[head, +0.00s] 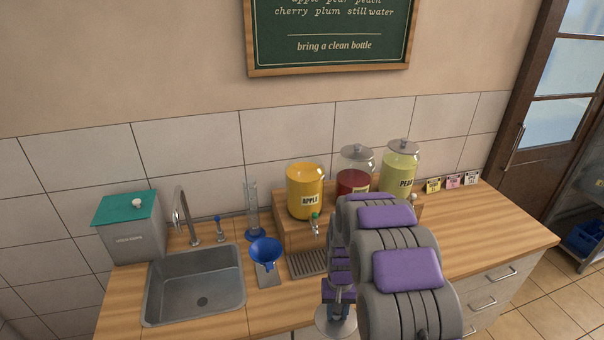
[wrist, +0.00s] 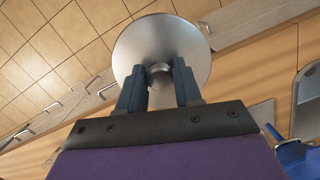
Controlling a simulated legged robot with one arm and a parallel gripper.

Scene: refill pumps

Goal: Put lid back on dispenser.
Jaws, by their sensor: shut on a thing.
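My gripper (wrist: 159,82) is shut on a round silver lid (wrist: 160,35), with the lid's knob between its fingers. In the head view the lid (head: 323,322) is low at the counter's front edge, partly hidden by my arm. The yellow apple dispenser (head: 304,185) stands on a wooden stand at the back and shows no lid on top. It is behind and left of my gripper, apart from it. The red dispenser (head: 353,183) and the pale green pear dispenser (head: 399,165) beside it wear silver knobbed lids. My arm hides parts of the red one.
A sink (head: 195,285) and a teal-lidded box (head: 130,230) are at left. A blue funnel (head: 265,250) and a glass cylinder (head: 252,205) stand near the stand (head: 285,235). Small cards (head: 452,181) line the back right. The right counter (head: 490,225) is clear.

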